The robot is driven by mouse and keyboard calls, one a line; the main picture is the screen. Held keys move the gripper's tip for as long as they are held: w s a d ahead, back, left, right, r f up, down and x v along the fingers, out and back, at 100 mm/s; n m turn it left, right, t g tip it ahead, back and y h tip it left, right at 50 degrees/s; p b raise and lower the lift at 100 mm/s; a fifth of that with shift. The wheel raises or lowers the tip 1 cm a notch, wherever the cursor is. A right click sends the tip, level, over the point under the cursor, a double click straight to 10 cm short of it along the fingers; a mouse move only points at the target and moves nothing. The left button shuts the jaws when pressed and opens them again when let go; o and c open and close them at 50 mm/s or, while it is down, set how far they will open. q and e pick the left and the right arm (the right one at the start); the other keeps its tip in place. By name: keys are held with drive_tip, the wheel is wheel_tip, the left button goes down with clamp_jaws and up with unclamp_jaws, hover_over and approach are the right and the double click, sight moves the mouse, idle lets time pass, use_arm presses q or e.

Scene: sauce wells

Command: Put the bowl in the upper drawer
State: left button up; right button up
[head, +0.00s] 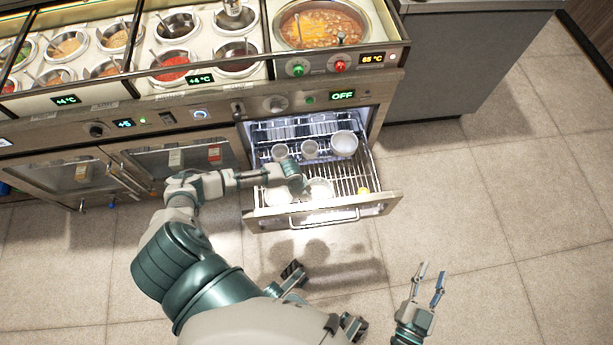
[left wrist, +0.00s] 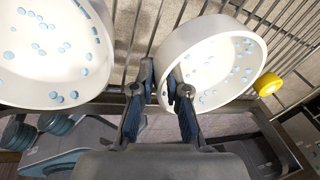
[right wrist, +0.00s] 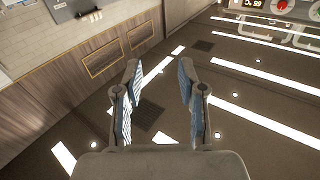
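A white bowl (head: 318,188) with blue spots inside is at the front of the pulled-out wire drawer (head: 350,185). The left wrist view shows this bowl (left wrist: 222,62) close up, with a second spotted white bowl (left wrist: 55,50) to its left. My left gripper (head: 299,184) reaches into the drawer. In the left wrist view its fingers (left wrist: 160,80) are drawn close together on the near rim, one inside the bowl and one outside. The second bowl (head: 277,195) lies beside it in the drawer. My right gripper (head: 432,280) is open and empty above the floor; its spread fingers (right wrist: 158,85) also show in the right wrist view.
A rack (head: 300,127) at the back of the opening has small cups (head: 310,149) and a white bowl (head: 344,143) near it. A yellow item (head: 363,191) sits on the drawer's right. The counter with sauce wells (head: 175,70) is above. Floor (head: 480,200) is clear on the right.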

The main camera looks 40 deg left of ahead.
use_arm(q)
drive_tip(key=o, duration=0.4)
drive_tip(key=shift+a, duration=0.2)
drive_tip(key=shift+o, duration=0.3)
drive_tip(key=shift+a+f, duration=0.15)
drive_tip(key=shift+r, duration=0.5)
drive_tip(key=p+v, duration=0.1)
drive_tip(key=v, duration=0.1)
drive_tip(key=p+v, duration=0.1)
drive_tip(key=v, duration=0.1)
drive_tip(key=shift+r, duration=0.4)
drive_tip(key=p+v, duration=0.2)
drive_tip(key=v, duration=0.4)
drive_tip(key=shift+s+r, duration=0.15)
drive_tip(key=shift+r, duration=0.05)
use_arm(e)
drive_tip(key=s+d+f+g+h, duration=0.2)
drive_tip(key=s+f+g, duration=0.3)
drive_tip(key=f+g, duration=0.2)
wheel_tip(320, 180, down, 2)
drive_tip(key=shift+s+d+f+g, duration=0.1)
drive_tip(key=shift+s+d+g, duration=0.05)
drive_tip(key=shift+d+g, duration=0.2)
use_arm(q)
drive_tip(key=shift+a, duration=0.1)
use_arm(e)
drive_tip(key=shift+a, duration=0.2)
